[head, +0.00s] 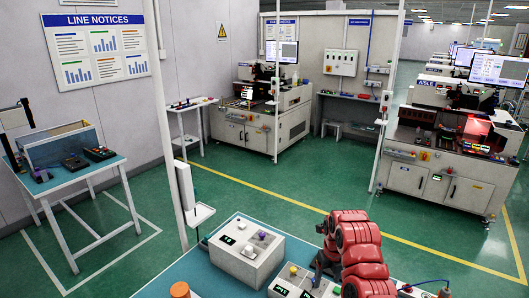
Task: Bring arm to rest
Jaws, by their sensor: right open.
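My right arm, with red links, comes in at the bottom right of the head view. Its dark right gripper (317,278) is open and points down over a second pale box (287,275) at the front of the bench. The arm hides part of that box, and the fingertips are small, so I cannot tell whether they touch anything. My left arm and gripper are not in view.
The light blue bench (215,272) carries a white box (240,262) with small knobs and an orange cylinder (180,290). A white post (186,190) stands behind it. A side table (75,185) is at left. Machines (440,180) stand beyond open green floor.

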